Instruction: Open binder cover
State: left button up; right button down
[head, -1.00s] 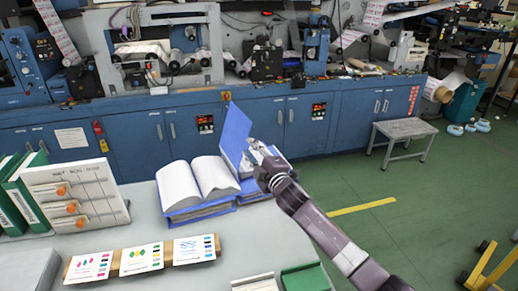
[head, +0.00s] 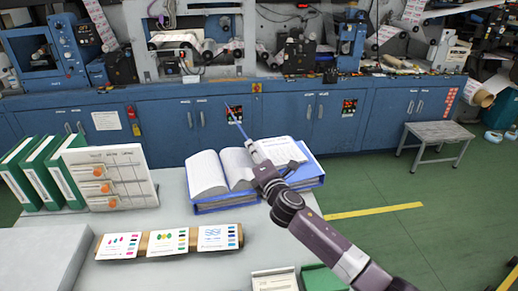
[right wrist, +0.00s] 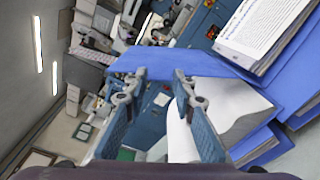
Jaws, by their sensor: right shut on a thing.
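A binder (head: 306,172) with a blue cover lies on the grey table, its white printed top page showing. Its cover (head: 235,118) stands raised, almost edge-on in the head view, between that page and an open book-like binder (head: 207,178) on the left. My right gripper (head: 251,146) is shut on the cover near its edge. In the right wrist view, the blue cover (right wrist: 215,65) sits at the fingertips (right wrist: 158,75), and the printed page (right wrist: 265,22) shows at upper right. My left gripper is not in view.
Green binders (head: 42,172) and a board with orange knobs (head: 128,188) stand at the table's left. Sample cards (head: 165,242) lie in front. A green box (head: 322,280) sits by the near edge. Blue machine cabinets (head: 165,125) stand behind; a grey stool (head: 437,132) is right.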

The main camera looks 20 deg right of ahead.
jog(key=shift+a+f+n, duration=0.1)
jog(key=shift+a+n, duration=0.15)
jog(key=shift+n, duration=0.05)
jog(key=c, duration=1.6)
grip_release()
jog(key=shift+s, duration=0.1)
jog(key=s, duration=1.1)
jog(key=shift+s+a, duration=0.25)
jog(key=shift+s, duration=0.15)
